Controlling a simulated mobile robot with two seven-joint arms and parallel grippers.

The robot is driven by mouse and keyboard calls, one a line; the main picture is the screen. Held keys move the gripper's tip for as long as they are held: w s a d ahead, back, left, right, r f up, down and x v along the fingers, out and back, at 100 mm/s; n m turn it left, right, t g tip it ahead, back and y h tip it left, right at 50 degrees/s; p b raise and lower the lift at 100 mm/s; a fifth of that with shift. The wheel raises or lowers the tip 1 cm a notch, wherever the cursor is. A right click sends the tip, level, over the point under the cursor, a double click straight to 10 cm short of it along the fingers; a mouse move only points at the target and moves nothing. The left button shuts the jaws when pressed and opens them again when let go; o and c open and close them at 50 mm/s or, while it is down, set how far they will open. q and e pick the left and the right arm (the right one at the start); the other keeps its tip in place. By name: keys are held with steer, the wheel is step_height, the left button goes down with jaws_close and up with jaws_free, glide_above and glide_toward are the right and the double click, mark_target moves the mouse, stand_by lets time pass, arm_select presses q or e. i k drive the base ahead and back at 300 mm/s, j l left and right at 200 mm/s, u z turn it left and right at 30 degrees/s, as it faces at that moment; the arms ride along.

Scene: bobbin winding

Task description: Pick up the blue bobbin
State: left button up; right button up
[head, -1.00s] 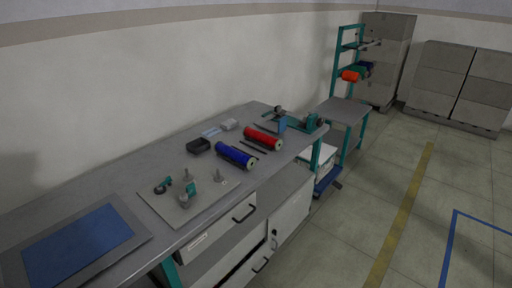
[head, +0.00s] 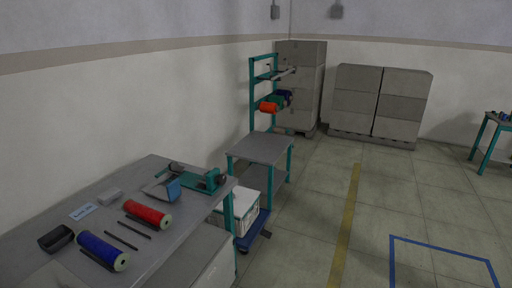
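The blue bobbin (head: 102,249) lies on its side on the grey workbench (head: 52,221), low at the left of the head view. Its pale green end faces the lower right. A red bobbin (head: 147,213) lies behind it, nearly parallel. More blue (head: 286,97) and orange-red (head: 268,107) spools hang on the teal rack by the wall. Neither of my grippers is in view.
A black tray (head: 56,238) sits left of the blue bobbin, and thin dark rods (head: 128,234) lie between the bobbins. A teal winding device (head: 206,182) stands at the bench's far end. A small table (head: 262,148) stands beyond.

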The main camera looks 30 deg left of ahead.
mark_target(119, 260)
steer(key=i+l+u, duration=0.1)
steer(key=i, duration=1.2)
steer(key=i+l+u, duration=0.15)
steer(key=i+u, duration=0.2)
steer(key=i, duration=0.9)
steer(key=i+u, duration=0.15)
steer(key=u, duration=0.25)
steer(key=i+u, duration=0.1)
steer(key=u, duration=0.25)
steer(key=i+l+u, duration=0.1)
steer(key=u, duration=1.7)
